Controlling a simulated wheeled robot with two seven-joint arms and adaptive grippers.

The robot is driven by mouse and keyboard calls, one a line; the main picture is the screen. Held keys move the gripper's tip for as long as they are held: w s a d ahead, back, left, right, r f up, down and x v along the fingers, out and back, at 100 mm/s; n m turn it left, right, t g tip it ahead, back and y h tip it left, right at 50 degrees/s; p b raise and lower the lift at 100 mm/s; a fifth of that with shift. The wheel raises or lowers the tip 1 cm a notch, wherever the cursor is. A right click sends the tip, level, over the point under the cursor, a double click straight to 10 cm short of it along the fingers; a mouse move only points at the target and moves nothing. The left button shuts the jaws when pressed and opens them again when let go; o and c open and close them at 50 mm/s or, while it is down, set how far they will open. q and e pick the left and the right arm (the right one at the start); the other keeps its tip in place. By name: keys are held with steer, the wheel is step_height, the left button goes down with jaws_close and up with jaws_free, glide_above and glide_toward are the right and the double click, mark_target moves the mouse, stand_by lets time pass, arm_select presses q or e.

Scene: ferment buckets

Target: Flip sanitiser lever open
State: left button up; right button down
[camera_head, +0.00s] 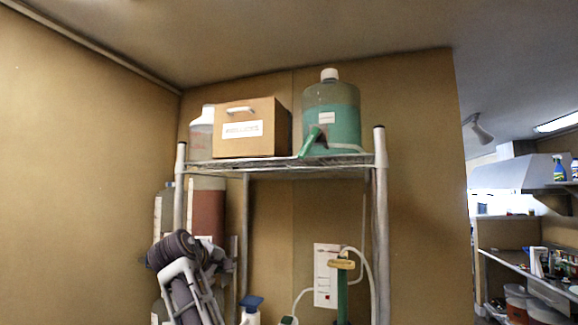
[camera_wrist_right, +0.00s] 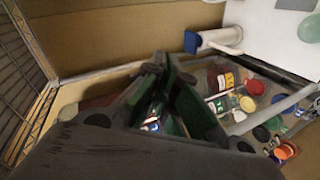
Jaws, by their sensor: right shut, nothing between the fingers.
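The sanitiser jug (camera_head: 331,100) stands on the top shelf at the right. It is clear with a white cap and holds teal liquid. Its green lever (camera_head: 312,141) sticks out at the jug's lower front, tilted down to the left. In the right wrist view my right gripper (camera_wrist_right: 160,76) is shut with nothing between its dark fingers, which carry green pads. I cannot make out the lever in that view. My right gripper does not show clearly in the head view, so its distance from the lever cannot be told. My left gripper is not in view.
The shelf's right post (camera_head: 381,220) rises close to the jug. A blue-capped white bottle (camera_wrist_right: 215,40) and several coloured lids lie beyond my right gripper.

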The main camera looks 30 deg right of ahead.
mark_target(310, 143)
steer(key=s+r+m+h, duration=0.1)
steer(key=s+r, duration=0.6)
steer(key=r, duration=0.5)
steer(key=s+a+r+m+g+h, duration=0.1)
steer(key=s+r+m+h, duration=0.1)
steer(key=s+r, duration=0.6)
steer(key=s+a+r+m+h, duration=0.1)
steer(key=s+r, duration=0.7)
steer(key=r, duration=0.9)
steer(key=shift+s+r+m+g+h+p, duration=0.2)
steer(key=shift+m+g+h+p, duration=0.1)
steer(key=shift+m+h+p, duration=0.1)
steer(key=shift+a+f, duration=0.1)
steer(key=shift+w, duration=0.1)
steer(key=w+d+f+p, duration=0.2)
steer(key=d+f+p, duration=0.1)
steer(key=d, duration=0.8)
steer(key=shift+f, duration=0.2)
